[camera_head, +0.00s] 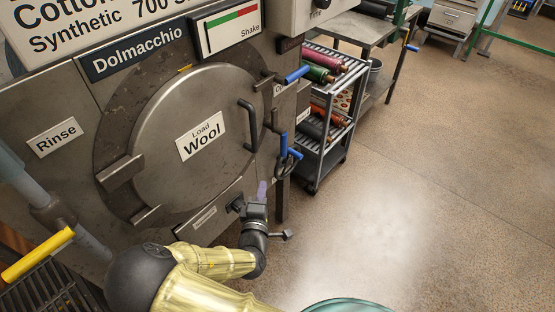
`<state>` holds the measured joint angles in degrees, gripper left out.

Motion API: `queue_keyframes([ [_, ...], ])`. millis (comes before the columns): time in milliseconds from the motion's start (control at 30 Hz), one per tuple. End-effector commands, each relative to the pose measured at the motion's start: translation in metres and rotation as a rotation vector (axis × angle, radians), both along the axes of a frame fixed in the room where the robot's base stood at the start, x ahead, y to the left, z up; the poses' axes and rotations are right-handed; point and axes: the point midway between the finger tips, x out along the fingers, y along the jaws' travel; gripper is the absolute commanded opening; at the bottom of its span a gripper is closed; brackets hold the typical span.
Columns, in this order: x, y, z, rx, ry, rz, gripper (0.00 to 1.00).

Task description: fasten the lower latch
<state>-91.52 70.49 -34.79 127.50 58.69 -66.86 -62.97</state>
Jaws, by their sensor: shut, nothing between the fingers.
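The round metal door (170,150) labelled "Load Wool" lies against the front of the grey machine, with a dark bar handle (249,125) on its right side. The lower latch (284,146) is at the door's lower right, with blue grips and a dark loop below them. Whether it is fastened I cannot tell. An upper blue-handled lever (297,74) points right, level with the door's upper right. My gripper (262,190) is shut and empty, below and left of the lower latch, apart from it. Its fingertips look small and purplish.
A grey rack (325,150) with colored rolls stands just right of the machine. A metal table (365,28) is behind it. A yellow-handled lever (38,255) is at the lower left. The speckled floor (430,190) at right is clear.

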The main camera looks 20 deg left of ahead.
Motion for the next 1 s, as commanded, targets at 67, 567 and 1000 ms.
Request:
queue_keyframes([
  [67, 0.001, 0.000, 0.000, 0.001, 0.001, -0.001, 0.00],
  [567, 0.065, 0.011, -0.001, 0.003, 0.002, -0.003, 0.00],
  [1000, 0.127, -0.003, 0.000, 0.002, 0.002, -0.003, 0.00],
])
